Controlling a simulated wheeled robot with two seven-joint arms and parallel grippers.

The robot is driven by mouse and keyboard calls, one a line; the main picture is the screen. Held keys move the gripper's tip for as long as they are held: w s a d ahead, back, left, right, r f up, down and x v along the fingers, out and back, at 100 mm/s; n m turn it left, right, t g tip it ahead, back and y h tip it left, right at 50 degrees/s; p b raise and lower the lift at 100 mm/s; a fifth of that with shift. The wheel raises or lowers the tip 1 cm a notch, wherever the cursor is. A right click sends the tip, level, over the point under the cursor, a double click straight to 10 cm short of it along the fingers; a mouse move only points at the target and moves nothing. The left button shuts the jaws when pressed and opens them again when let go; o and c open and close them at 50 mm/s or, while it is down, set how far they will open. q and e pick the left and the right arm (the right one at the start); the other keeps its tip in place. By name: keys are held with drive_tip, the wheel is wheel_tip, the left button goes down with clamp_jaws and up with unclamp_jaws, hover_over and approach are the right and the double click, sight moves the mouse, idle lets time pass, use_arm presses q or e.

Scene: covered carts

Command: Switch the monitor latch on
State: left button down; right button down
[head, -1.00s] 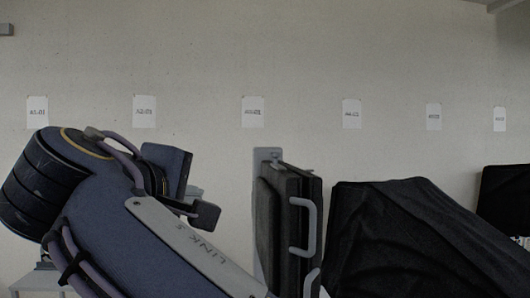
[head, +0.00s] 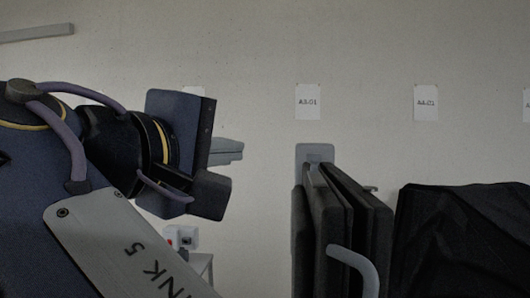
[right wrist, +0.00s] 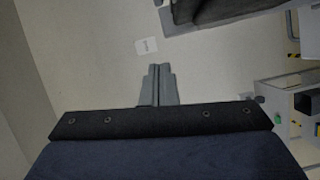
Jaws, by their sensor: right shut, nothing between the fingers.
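No part that I can clearly tell as the monitor latch shows in either view. My right gripper (head: 230,151) is at centre left in the head view, its grey fingers pointing right, shut and empty. The fingers also show, pressed together, in the right wrist view (right wrist: 157,85). They are apart from the folded dark panels (head: 330,235), which stand upright to their right with a grey handle (head: 359,268). A grey wall bracket (head: 316,153) shows behind the panels. My left gripper is not in view.
A black draped cart (head: 465,240) stands right of the panels. A small white box with a red part (head: 182,238) is below my right gripper. Paper labels (head: 308,101) hang on the wall. A pale cart frame (right wrist: 283,100) stands at right in the wrist view.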

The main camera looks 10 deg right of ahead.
sight(316, 168)
drive_tip(key=shift+d, duration=0.1)
drive_tip(key=w+d+f, duration=0.1)
drive_tip(key=w+d, duration=0.5)
drive_tip(key=d, duration=0.3)
drive_tip(key=shift+d+p, duration=0.35)
drive_tip(key=shift+d, duration=0.05)
drive_tip(key=shift+w, duration=0.1)
drive_tip(key=shift+d, duration=0.1)
